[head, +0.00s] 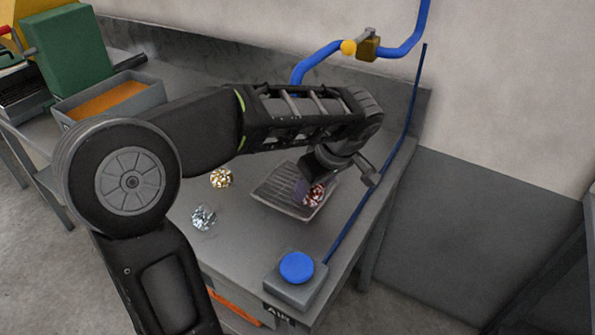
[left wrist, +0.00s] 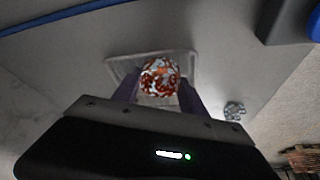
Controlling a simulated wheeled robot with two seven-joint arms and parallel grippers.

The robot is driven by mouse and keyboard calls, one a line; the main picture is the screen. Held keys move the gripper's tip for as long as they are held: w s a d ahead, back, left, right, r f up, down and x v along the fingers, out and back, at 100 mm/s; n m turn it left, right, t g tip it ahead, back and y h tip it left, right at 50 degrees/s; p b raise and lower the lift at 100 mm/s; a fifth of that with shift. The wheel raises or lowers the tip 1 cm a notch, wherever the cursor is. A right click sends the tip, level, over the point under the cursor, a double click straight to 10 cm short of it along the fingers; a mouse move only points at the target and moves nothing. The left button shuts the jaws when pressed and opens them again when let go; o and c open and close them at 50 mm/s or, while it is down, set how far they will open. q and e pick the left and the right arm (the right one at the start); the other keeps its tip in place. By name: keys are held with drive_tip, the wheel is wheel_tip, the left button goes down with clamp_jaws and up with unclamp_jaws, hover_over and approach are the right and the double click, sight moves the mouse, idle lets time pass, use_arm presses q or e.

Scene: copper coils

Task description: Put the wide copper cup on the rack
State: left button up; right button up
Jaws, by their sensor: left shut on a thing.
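The copper cup (head: 315,195) shows as a small, shiny reddish piece with a mottled surface; its cup shape is hard to make out. My left gripper (head: 308,192) points down at the grey ribbed rack (head: 270,189) and is shut on the copper cup over the rack's right part. In the left wrist view, the cup (left wrist: 160,76) sits between the two purple fingers, with the pale rack (left wrist: 122,66) behind it. I cannot tell whether the cup touches the rack. My right gripper is not in view.
A gold piece (head: 221,178) and a silver piece (head: 203,217) lie on the grey table left of the rack. A blue button on a grey box (head: 296,268) is at the front edge. A blue pipe (head: 345,48) runs along the wall; a bin (head: 110,101) stands at the left.

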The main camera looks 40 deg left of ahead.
sight(294, 183)
use_arm(q)
drive_tip(key=shift+w+a, duration=0.2)
drive_tip(key=shift+a, duration=0.35)
drive_tip(key=a, duration=0.2)
drive_tip(key=w+a, duration=0.1)
drive_tip(key=a, duration=0.1)
drive_tip(key=shift+a+p, duration=0.1)
drive_tip(key=shift+p, duration=0.25)
drive_tip(key=shift+w+f, duration=0.1)
drive_tip(key=shift+f, duration=0.2)
drive_tip(key=shift+f, duration=0.1)
drive_tip(key=o, duration=0.9)
drive_tip(key=shift+f, duration=0.1)
drive_tip(key=o, duration=0.5)
drive_tip(key=shift+c, duration=0.2)
